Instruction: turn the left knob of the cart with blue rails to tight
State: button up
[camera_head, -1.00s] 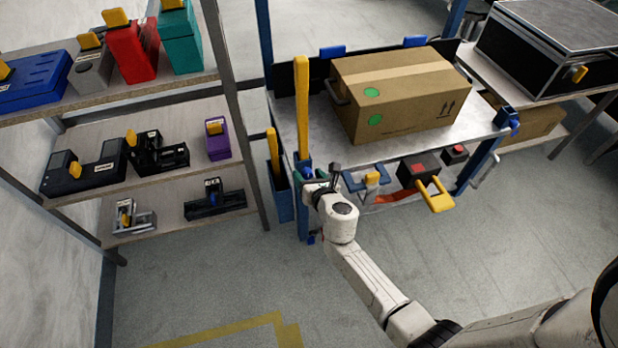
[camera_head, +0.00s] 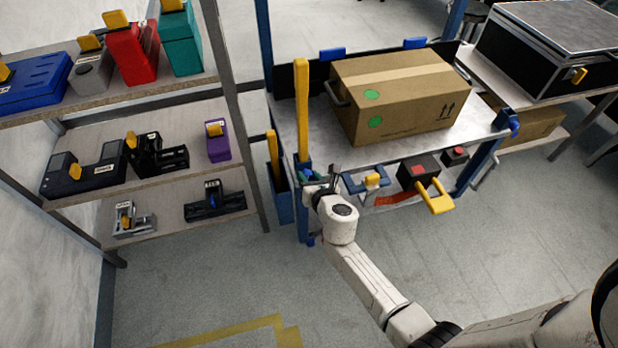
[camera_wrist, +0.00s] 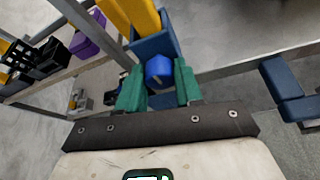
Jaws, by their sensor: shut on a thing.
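The cart with blue rails stands in the middle of the head view, with its grey top (camera_head: 345,158) and blue corner posts. Its left knob, a small blue knob (camera_wrist: 158,72), sits at the left front corner and shows between the green fingers in the wrist view. My gripper (camera_wrist: 159,84) is shut on this knob, with one finger on each side of it. In the head view my gripper (camera_head: 310,180) is at the left front post, and my wrist hides most of the knob there. A blue right knob (camera_head: 514,126) shows at the other front corner.
A cardboard box (camera_head: 400,98) sits on the cart. A yellow upright bar (camera_head: 301,110) rises close behind my gripper. A yellow handle (camera_head: 437,198) and a dark box with a red button (camera_head: 418,170) hang at the front. Shelves (camera_head: 160,180) stand left; the front floor is clear.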

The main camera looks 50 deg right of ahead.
jog(key=m+t+y+b, duration=0.1)
jog(key=m+t, duration=0.1)
jog(key=m, duration=0.1)
jog(key=shift+s+d+f+m+y+b, duration=0.1)
jog(key=shift+d+f+m+y+b, duration=0.1)
jog(key=shift+m+y+b, duration=0.15)
jog(key=m+b, duration=0.1)
jog(key=m+t+y+b, duration=0.1)
jog(key=m+t+b, duration=0.1)
jog(key=m, duration=0.1)
jog(key=shift+f, duration=0.25)
jog(key=shift+w+a+f+m+t+h+b, duration=0.1)
jog(key=shift+m+t+h+b, duration=0.3)
jog(key=shift+m+h+b, duration=2.8)
jog(key=shift+w+a+f+m+t+y+b, duration=0.15)
jog(key=shift+m+t+b, duration=0.2)
jog(key=shift+m, duration=5.8)
jog(key=shift+s+a+f+m+t+h+b, duration=0.1)
jog(key=shift+m+t+h+b, duration=0.35)
jog(key=shift+m+h+b, duration=2.75)
jog(key=m+y+p, duration=0.3)
jog(key=shift+m, duration=0.3)
